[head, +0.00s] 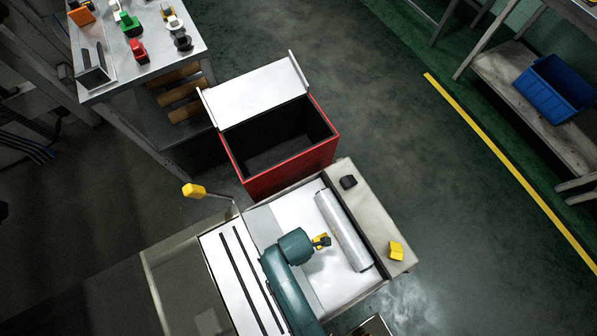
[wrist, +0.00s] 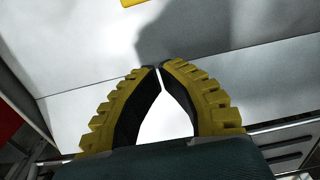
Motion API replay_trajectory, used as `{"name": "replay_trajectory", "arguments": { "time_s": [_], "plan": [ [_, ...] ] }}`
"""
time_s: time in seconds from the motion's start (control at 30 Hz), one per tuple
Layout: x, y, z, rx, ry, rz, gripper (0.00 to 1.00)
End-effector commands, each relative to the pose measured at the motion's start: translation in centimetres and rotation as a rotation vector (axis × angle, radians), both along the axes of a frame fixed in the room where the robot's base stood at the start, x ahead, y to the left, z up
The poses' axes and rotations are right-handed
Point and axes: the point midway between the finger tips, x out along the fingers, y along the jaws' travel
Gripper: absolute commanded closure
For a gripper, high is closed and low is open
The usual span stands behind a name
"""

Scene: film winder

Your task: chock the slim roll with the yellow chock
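One pale, shiny roll (head: 343,230) lies lengthwise on the white bed beside the raised grey ledge. The yellow chock (head: 396,251) sits on that ledge, to the right of the roll and apart from it. My gripper (head: 322,242) is over the white bed, just left of the roll. In the wrist view my gripper's ribbed yellow fingers (wrist: 160,67) meet at their tips, with nothing seen between them. A yellow thing (wrist: 133,2) is cut off at that view's top edge; I cannot tell for certain that it is the chock.
A black block (head: 348,182) sits at the ledge's far end. A red bin (head: 288,175) with a raised pale lid stands behind the bed. A yellow-knobbed lever (head: 194,190) sticks out at the left. A bench (head: 157,65) holds several small objects.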

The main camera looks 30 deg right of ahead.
Motion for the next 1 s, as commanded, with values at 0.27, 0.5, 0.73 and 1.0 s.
{"name": "replay_trajectory", "arguments": {
  "time_s": [0.27, 0.5, 0.73, 1.0],
  "plan": [
    [0.1, -2.1, -3.9, -0.001, -0.003, -0.009, 1.00],
    [0.1, -4.0, -3.7, 0.000, -0.002, -0.001, 1.00],
    [0.1, -4.0, -3.6, 0.000, -0.002, 0.000, 1.00],
    [0.3, -6.7, -3.4, 0.000, -0.002, -0.006, 1.00]
  ]
}}
